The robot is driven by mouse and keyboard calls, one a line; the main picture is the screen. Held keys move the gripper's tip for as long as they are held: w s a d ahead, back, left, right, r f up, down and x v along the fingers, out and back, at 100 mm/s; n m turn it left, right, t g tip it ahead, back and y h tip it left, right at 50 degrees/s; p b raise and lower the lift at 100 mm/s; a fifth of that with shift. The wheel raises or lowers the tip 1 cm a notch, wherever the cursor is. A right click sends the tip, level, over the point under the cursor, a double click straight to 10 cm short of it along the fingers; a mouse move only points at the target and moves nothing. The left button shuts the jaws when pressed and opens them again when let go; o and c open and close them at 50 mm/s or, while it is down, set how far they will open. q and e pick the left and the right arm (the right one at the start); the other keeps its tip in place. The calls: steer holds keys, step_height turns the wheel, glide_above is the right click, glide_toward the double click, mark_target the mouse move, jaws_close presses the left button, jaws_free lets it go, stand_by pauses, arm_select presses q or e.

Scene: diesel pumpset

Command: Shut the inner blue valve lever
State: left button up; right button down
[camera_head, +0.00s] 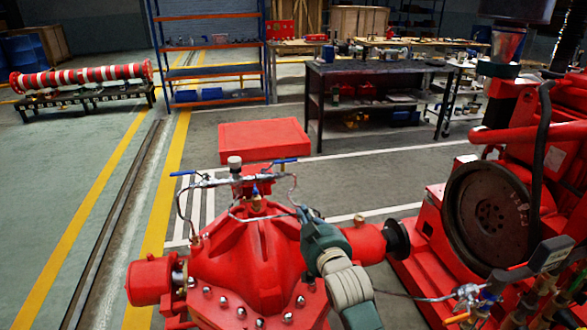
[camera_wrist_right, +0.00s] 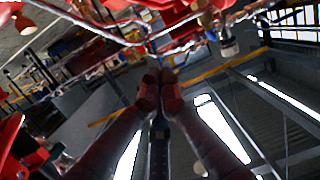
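Thin silver pipework sits on top of the red pump (camera_head: 262,262). One blue valve lever (camera_head: 184,173) points left at its left end. A second blue lever (camera_head: 285,160) points right, near the middle top. The frames do not settle which is the inner one. My right gripper (camera_head: 302,212) comes up from below, at the right of the pump top, below and right of both levers. In the wrist view its two fingertips (camera_wrist_right: 159,88) are together with no object seen between them. The pipe (camera_wrist_right: 150,47) passes beyond the tips. My left gripper is out of view.
A large red engine with a dark flywheel (camera_head: 490,217) stands on the right. A red block (camera_head: 264,140) lies on the floor behind the pump. A dark workbench (camera_head: 375,70) and a blue shelf rack (camera_head: 208,74) stand farther back. The floor left of the pump is clear.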

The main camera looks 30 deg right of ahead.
steer(key=t+h, duration=0.1)
glide_toward(291, 162)
steer(key=shift+m, duration=0.3)
steer(key=p+x, duration=0.1)
steer(key=x, duration=0.5)
steer(key=shift+w+d+f, duration=0.1)
steer(key=shift+w+f, duration=0.05)
steer(key=shift+w, duration=0.05)
steer(key=shift+w+d, duration=0.1)
steer(key=shift+w, duration=0.2)
steer(key=shift+d+f+t, duration=0.1)
steer(key=shift+t, duration=0.2)
